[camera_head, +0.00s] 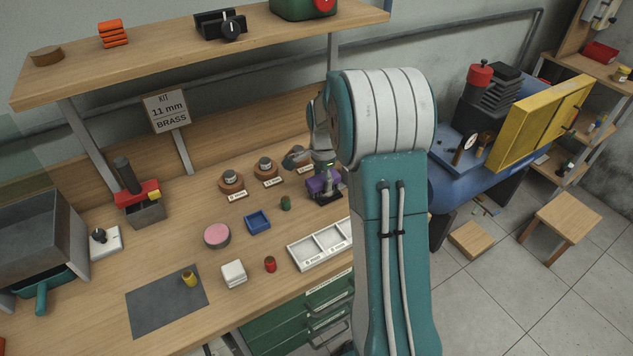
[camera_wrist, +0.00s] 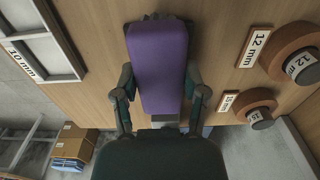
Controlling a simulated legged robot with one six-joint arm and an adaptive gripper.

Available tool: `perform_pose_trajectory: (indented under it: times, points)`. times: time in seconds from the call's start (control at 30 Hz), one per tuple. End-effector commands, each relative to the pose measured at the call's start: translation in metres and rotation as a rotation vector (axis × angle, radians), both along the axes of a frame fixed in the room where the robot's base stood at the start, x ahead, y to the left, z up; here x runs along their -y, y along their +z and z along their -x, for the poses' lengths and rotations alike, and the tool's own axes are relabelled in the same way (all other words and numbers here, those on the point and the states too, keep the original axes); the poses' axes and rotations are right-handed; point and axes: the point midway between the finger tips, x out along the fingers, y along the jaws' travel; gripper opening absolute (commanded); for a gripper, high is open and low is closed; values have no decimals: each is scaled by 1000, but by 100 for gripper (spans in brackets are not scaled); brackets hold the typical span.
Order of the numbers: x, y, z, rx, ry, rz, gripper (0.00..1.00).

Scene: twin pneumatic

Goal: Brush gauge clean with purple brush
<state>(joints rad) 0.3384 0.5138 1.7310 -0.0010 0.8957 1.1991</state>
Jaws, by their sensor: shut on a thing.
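The purple brush (camera_head: 316,186) is at the right part of the wooden bench, with a dark lower part. It also shows in the wrist view (camera_wrist: 158,62), as a purple block between the fingers. My gripper (camera_wrist: 160,92) is shut on it, with a finger at each side. In the head view my gripper (camera_head: 322,168) is partly hidden behind my arm. I cannot tell whether the brush touches the bench. A small round white-faced gauge (camera_head: 470,141) stands on the blue workbench at the right, well apart from the brush.
Several copper-coloured discs with size labels (camera_head: 231,182) stand left of the brush. A white divided tray (camera_head: 318,246), a blue tray (camera_head: 257,222) and a green piece (camera_head: 286,203) are nearby. A yellow panel (camera_head: 540,122) stands beside the gauge. A stool (camera_head: 566,215) is on the floor.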

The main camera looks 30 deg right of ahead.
Motion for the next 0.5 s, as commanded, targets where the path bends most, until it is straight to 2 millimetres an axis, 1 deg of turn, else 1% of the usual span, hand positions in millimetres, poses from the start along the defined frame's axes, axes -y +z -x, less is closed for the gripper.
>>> perform_pose_trajectory:
  times: [0.07, 0.27, 0.47, 0.5]
  points:
    - [6, 0, 0, 0, -2, 0, 18]
    - [12, 0, 0, 0, 0, 0, 18]
    - [26, -1, -1, 0, -2, 0, 18]
    - [29, -2, -1, 0, -1, 0, 12]
